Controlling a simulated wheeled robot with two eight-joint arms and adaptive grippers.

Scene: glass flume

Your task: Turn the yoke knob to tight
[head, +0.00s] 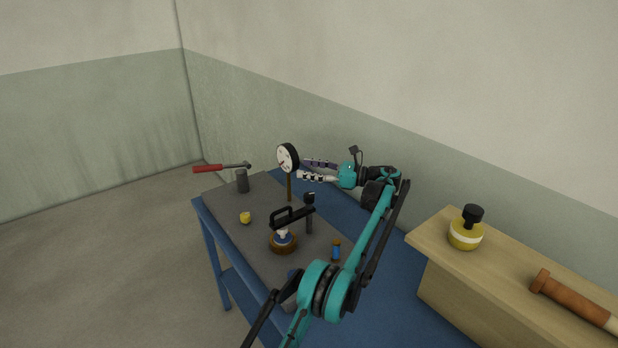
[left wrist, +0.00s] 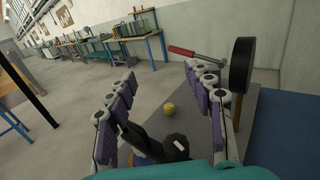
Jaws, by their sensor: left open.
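A black yoke (head: 293,216) stands over a round wooden-coloured base (head: 284,244) on the dark mat of the blue bench. A small black knob (head: 309,197) tops its right end; its setting cannot be read. In the left wrist view a dark rounded knob-like part (left wrist: 176,148) shows low between the fingers, partly hidden by my wrist. My left gripper (head: 301,169) is open and empty, above and behind the yoke, its fingers pointing left near the dial gauge. In the left wrist view its fingers (left wrist: 160,75) are spread wide. My right gripper is not in view.
A wooden cabinet (head: 450,285) stands right.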

